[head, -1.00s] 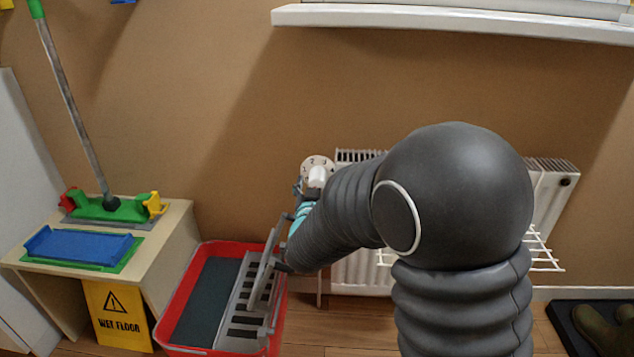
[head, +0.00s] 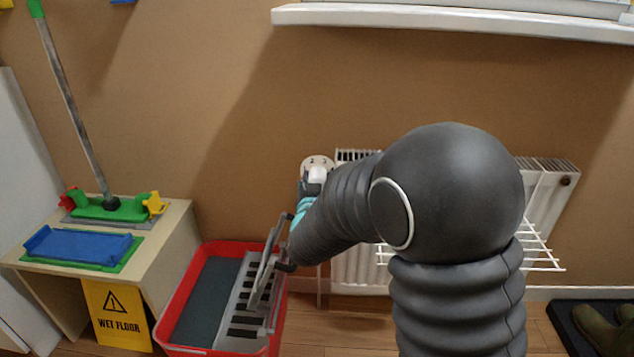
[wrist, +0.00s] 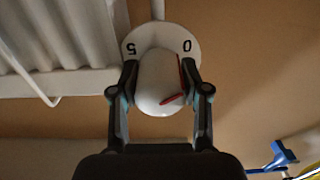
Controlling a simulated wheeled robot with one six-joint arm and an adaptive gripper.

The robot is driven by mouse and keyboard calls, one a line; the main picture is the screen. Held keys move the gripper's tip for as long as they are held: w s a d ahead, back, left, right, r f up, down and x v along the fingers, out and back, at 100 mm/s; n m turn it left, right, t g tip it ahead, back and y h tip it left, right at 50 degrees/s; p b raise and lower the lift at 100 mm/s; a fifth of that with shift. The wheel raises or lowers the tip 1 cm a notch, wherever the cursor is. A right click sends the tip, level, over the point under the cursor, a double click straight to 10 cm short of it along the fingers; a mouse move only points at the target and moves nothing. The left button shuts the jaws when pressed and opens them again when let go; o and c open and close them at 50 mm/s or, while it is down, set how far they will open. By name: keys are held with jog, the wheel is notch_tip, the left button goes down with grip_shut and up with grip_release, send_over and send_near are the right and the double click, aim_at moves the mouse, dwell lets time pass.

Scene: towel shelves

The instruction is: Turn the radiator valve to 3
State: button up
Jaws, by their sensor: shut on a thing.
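The radiator valve has a white knob with a red mark, seen in the wrist view (wrist: 158,82) between my fingers. Behind it is a round white dial plate (wrist: 160,38) with black numbers; a 5 and a 0 show upside down there, and the other numbers are hidden. In the head view the valve knob (head: 317,174) sits at the left end of the white radiator (head: 357,270), with the dial plate (head: 318,161) behind it. My gripper (wrist: 160,92) is shut on the knob, one finger on each side. My arm hides much of the radiator.
A red bucket (head: 173,314) with a grey wringer stands below and left of the valve. A wooden bench (head: 187,237) with a blue pad is further left. A white wire rack (head: 545,262) hangs at the radiator's right. A window sill (head: 450,22) is above.

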jog(key=shift+f, duration=0.1)
jog(key=m+b, duration=0.2)
jog(key=b, duration=0.1)
jog(key=shift+m, duration=0.3)
jog(key=m, duration=0.2)
jog(key=shift+m+b, duration=0.35)
jog(key=shift+m, duration=0.05)
jog(key=m, duration=0.4)
jog(key=shift+a+r+m, duration=0.1)
jog(key=shift+r+m, duration=0.1)
jog(key=shift+m, duration=0.1)
jog(key=m, duration=0.4)
jog(key=shift+m, duration=0.3)
jog(key=m, duration=0.7)
jog(key=shift+r, duration=0.1)
jog(key=m, duration=0.3)
jog(key=shift+m, duration=0.4)
jog(key=shift+r+m, duration=0.1)
jog(key=shift+m, duration=1.9)
